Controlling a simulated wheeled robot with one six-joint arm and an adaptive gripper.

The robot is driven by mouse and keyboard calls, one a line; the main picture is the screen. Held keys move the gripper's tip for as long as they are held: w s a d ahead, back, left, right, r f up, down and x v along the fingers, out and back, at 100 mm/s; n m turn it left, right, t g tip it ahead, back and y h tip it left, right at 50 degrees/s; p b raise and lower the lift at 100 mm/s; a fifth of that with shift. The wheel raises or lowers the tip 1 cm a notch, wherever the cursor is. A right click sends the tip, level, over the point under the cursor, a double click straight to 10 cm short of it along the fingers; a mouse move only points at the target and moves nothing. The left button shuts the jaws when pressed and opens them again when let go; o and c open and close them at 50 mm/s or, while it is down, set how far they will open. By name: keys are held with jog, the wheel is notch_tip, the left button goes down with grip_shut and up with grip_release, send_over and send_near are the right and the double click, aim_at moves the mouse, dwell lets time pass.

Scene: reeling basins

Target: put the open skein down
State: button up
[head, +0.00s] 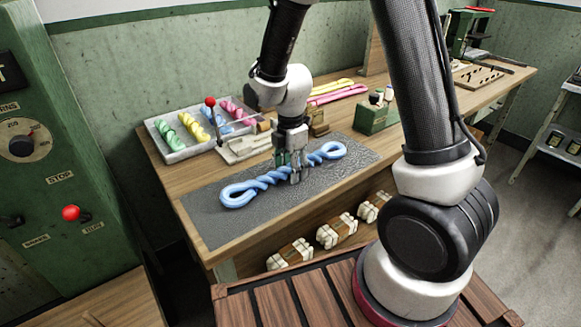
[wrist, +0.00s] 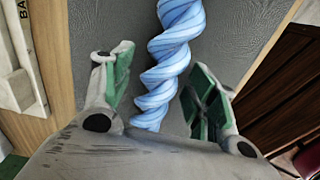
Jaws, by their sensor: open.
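A light blue twisted skein (head: 245,192) with a loop at each end lies on the dark grey mat (head: 210,228) on the wooden bench. My gripper (head: 290,172) is over the middle of the skein, pointing down. In the wrist view my gripper's two green-padded fingers (wrist: 160,88) stand apart, one on each side of the skein (wrist: 168,65), with gaps between the pads and the strands. The gripper is open, and its fingers hide a short middle part of the skein in the head view.
A grey tray (head: 163,148) of twisted coloured skeins stands behind the mat, near a red-knobbed lever (head: 210,102). Yellow and pink skeins (head: 335,93) lie farther back by a green box (head: 376,117). Several tied bundles (head: 337,230) sit on a shelf below. The mat's front is clear.

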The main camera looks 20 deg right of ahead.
notch_tip(320, 180, up, 12)
jog(key=r, duration=0.1)
jog(key=s+d+r+m+t, duration=0.2)
jog(key=s+d+r+m, duration=0.4)
jog(key=s+m, duration=0.3)
jog(key=s+d+r+m+t, duration=0.2)
jog(key=s+d+r+m, duration=0.4)
jog(key=s+d+m, duration=0.2)
jog(key=s+m, duration=0.2)
jog(key=m, duration=0.2)
jog(key=shift+s+d+m, duration=0.3)
jog(key=shift+d, duration=0.1)
